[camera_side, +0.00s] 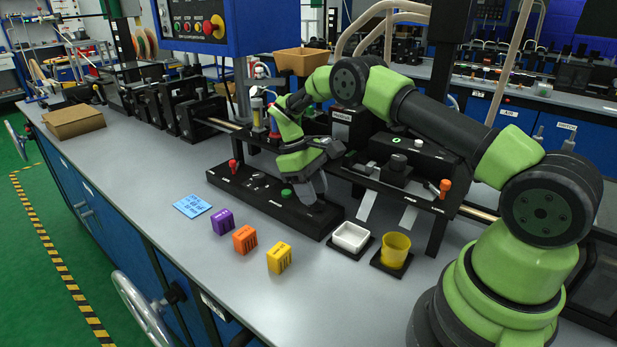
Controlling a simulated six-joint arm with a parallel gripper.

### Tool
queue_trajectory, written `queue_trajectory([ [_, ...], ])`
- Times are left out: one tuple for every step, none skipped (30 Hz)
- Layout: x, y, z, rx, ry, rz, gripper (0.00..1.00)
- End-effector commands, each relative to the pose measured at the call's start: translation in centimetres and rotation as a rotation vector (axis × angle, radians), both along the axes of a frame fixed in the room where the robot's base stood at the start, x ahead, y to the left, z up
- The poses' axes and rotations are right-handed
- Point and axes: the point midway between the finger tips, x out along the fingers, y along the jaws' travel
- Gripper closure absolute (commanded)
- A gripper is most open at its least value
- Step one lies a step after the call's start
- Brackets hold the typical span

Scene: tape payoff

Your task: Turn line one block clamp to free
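My gripper (310,194) points down at the right part of a long black panel (222,179), just right of a green knob (287,194). Its fingers are dark and small here, so I cannot tell whether they are open or touch anything. The panel also carries a red-topped lever (233,167) near its left end and small silver parts in the middle. A black stand to the right has an orange-topped lever (445,186). The labels are too small to read, so I cannot tell which part is the line one block clamp or how it is set.
Purple (223,221), orange (245,239) and yellow (279,257) blocks stand in front of the panel, beside a blue note (192,206). A white tray (351,237) and a yellow cup (396,250) sit to the right. The front left bench is clear.

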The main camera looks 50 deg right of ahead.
Motion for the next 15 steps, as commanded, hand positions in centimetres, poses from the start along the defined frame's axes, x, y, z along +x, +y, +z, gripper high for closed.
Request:
queue_trajectory([
  [0.5, 0.1, 0.9, 0.000, -0.007, -0.001, 0.62],
  [0.6, 0.1, 1.3, -0.002, -0.006, 0.000, 0.62],
  [0.9, 0.1, 1.9, -0.002, -0.006, 0.000, 0.62],
  [1.1, 0.1, 2.4, -0.002, -0.006, 0.001, 0.62],
  [1.3, 0.1, 2.9, -0.001, -0.007, -0.001, 0.62],
  [1.5, 0.2, 3.4, -0.002, -0.006, 0.000, 0.62],
  [1.6, 0.2, 3.6, -0.001, -0.004, -0.001, 0.62],
  [1.7, 0.2, 3.9, -0.001, -0.003, 0.001, 0.62],
  [1.8, 0.2, 4.2, -0.001, -0.003, 0.001, 0.62],
  [1.9, 0.2, 4.4, -0.001, -0.002, 0.000, 0.62],
  [1.9, 0.2, 4.6, -0.001, -0.002, -0.001, 0.62],
  [2.0, 0.2, 4.9, -0.001, -0.002, 0.000, 0.62],
  [2.1, 0.3, 5.0, 0.000, -0.002, -0.001, 0.62],
  [2.1, 0.2, 5.1, 0.000, -0.002, -0.001, 0.62],
  [2.1, 0.3, 5.2, -0.001, -0.002, -0.002, 0.62],
])
